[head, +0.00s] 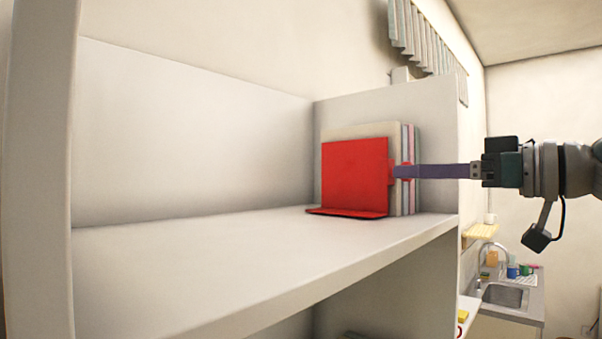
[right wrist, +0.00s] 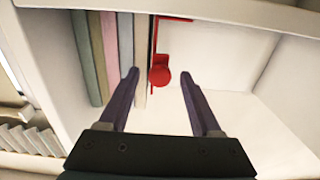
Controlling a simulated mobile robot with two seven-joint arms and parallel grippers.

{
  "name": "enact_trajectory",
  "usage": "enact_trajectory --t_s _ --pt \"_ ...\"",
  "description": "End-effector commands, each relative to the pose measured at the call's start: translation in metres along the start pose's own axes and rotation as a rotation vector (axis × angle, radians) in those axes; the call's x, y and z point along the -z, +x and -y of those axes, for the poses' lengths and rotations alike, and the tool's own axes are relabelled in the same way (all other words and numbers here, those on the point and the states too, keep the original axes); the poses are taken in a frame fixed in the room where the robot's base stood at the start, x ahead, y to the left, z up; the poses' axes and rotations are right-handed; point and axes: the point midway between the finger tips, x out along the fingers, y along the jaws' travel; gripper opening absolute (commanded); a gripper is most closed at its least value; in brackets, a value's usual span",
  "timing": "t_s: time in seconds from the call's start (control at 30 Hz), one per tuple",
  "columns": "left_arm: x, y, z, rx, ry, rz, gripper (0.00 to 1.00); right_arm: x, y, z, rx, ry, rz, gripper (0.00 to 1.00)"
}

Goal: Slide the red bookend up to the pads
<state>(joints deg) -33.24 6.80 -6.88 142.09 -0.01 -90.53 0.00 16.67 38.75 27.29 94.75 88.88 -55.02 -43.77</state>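The red bookend (head: 355,178) stands upright on the white shelf, its flat base on the board. It also shows edge-on in the right wrist view, with a round red tab (right wrist: 160,77). Several upright pads (head: 411,190) stand between the bookend and the shelf's right side wall; they show in the right wrist view (right wrist: 106,45). The bookend is close beside the beige pad (right wrist: 142,50); I cannot tell if they touch. My right gripper (head: 396,171) is open at their front edges. Its fingers (right wrist: 159,74) straddle the tab, the left one over the pads' edges. My left gripper is out of view.
The shelf board (head: 190,265) is bare left of the bookend. A tall side panel (head: 40,170) bounds it at the left, another side wall (head: 440,130) at the right. A sink counter (head: 505,296) stands farther off at the lower right.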

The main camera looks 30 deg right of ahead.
Motion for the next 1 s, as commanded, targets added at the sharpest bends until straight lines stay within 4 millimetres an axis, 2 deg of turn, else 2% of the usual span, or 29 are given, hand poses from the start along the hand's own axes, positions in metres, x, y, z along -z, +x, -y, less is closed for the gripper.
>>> enact_trajectory --t_s 0.23,0.37,0.7,0.83,1.0 --pt "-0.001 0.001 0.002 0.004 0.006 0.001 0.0 0.0 -0.001 0.0 -0.001 -0.001 -0.001 0.66" --pt "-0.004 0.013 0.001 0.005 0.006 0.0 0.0 -0.005 -0.01 -0.001 -0.003 -0.003 0.0 0.66" --pt "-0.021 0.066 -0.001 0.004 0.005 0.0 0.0 -0.008 -0.07 0.0 -0.002 -0.005 0.0 0.66" --pt "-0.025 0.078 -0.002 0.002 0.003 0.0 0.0 -0.005 -0.087 -0.001 -0.002 -0.003 -0.001 0.66" --pt "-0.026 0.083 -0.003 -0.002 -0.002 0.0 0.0 -0.002 -0.099 0.0 -0.001 -0.002 0.0 0.66"
